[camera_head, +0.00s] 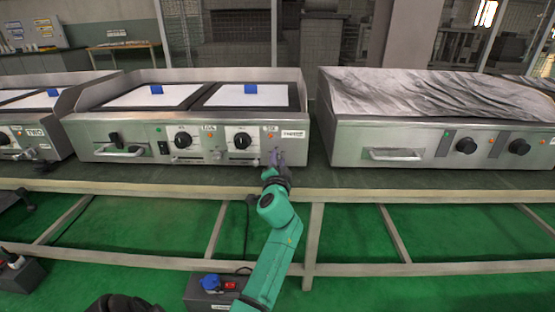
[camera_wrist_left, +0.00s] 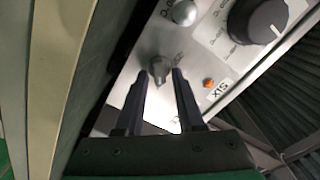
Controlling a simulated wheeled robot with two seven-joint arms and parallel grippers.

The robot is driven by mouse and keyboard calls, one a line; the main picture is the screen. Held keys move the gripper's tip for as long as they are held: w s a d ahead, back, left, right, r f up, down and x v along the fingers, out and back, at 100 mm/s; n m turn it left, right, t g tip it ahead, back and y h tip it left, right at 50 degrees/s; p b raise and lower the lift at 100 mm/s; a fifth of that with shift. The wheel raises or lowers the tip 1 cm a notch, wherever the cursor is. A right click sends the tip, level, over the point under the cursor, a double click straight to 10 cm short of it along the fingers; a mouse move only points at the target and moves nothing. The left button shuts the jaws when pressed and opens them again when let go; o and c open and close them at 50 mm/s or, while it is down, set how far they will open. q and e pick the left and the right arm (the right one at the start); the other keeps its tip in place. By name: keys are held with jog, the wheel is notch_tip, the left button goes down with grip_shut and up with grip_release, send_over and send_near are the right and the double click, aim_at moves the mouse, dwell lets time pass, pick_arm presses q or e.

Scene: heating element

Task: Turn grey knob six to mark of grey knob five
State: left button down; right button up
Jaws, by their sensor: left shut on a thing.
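Grey knob six (camera_wrist_left: 158,70) is a small knob on the steel front panel, near the orange lamp and the SIX label (camera_wrist_left: 215,94). My left gripper (camera_head: 278,157) reaches up to the right end of the panel. In the left wrist view its two dark fingers (camera_wrist_left: 164,75) are shut on grey knob six, one on each side. Grey knob five (camera_wrist_left: 183,12) is further along the panel at the top of that view; in the head view it is left of my gripper (camera_head: 217,155). The marks around both knobs are too small to read. My right gripper does not show.
A large black knob (camera_wrist_left: 255,22) sits close to the SIX label. In the head view the panel also has black knobs, a handle (camera_head: 118,151) and lamps. A second steel appliance (camera_head: 440,145) stands to the right, with a gap between. The bench edge (camera_head: 400,194) runs below.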

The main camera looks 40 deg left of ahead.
pick_arm(q)
jog(key=shift+m, duration=0.8)
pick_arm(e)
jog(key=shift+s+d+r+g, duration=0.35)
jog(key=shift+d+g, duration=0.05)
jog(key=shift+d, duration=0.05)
pick_arm(q)
jog(key=c, duration=0.8)
grip_release()
jog(key=shift+f, duration=0.1)
jog(key=shift+c, duration=0.2)
jog(key=shift+s+d+p, duration=0.3)
jog(key=shift+s+d, duration=0.05)
jog(key=shift+s, duration=0.05)
jog(key=v, duration=1.3)
jog(key=shift+s+b, duration=0.2)
jog(key=shift+b, duration=0.1)
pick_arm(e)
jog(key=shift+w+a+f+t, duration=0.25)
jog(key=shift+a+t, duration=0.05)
